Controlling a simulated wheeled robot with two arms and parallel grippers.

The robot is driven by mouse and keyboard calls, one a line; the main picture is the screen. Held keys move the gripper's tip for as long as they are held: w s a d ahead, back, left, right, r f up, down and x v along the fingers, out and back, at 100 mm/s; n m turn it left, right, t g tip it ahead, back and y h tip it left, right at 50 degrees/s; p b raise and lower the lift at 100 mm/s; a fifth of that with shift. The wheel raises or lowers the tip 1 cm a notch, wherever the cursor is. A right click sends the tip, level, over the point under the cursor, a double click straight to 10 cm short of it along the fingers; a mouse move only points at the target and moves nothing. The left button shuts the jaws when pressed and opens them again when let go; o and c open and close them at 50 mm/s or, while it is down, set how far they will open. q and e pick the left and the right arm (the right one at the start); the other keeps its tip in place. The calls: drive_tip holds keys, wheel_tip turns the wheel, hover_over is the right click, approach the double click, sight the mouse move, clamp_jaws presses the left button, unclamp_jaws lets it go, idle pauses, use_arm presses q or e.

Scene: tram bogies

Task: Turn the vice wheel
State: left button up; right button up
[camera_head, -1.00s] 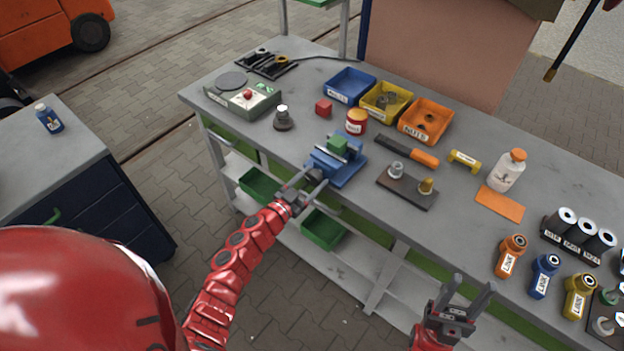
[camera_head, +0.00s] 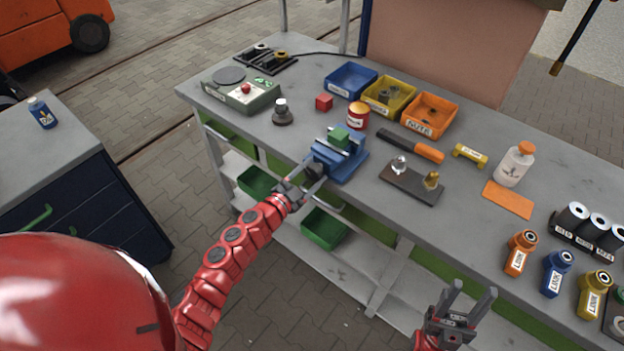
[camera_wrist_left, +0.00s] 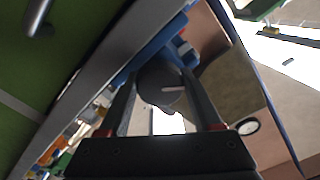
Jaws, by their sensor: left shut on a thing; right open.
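The blue vice (camera_head: 340,157) stands at the front edge of the workbench with a green block (camera_head: 339,136) between its jaws. Its dark round wheel (camera_wrist_left: 160,86) shows in the left wrist view between my left gripper's fingers, with a light mark on its face. My left gripper (camera_head: 303,180) is shut on the wheel at the bench's front edge and mostly hides it in the head view. The left gripper also shows in the left wrist view (camera_wrist_left: 165,100). My right gripper (camera_head: 468,302) is open and empty, in front of the bench at the lower right.
Blue, yellow and orange bins (camera_head: 430,114) stand behind. Green bins (camera_head: 324,229) sit on the lower shelf.

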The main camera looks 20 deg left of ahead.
use_arm(q)
drive_tip(key=m+b, duration=0.3)
drive_tip(key=shift+f, duration=0.3)
drive_tip(key=shift+r+m+b, duration=0.2)
drive_tip(key=shift+m+b, duration=0.9)
drive_tip(key=shift+m, duration=0.5)
drive_tip(key=o, duration=1.4)
drive_tip(key=shift+r, duration=0.1)
drive_tip(key=shift+b+v, duration=0.55)
drive_tip(key=shift+v, duration=8.2)
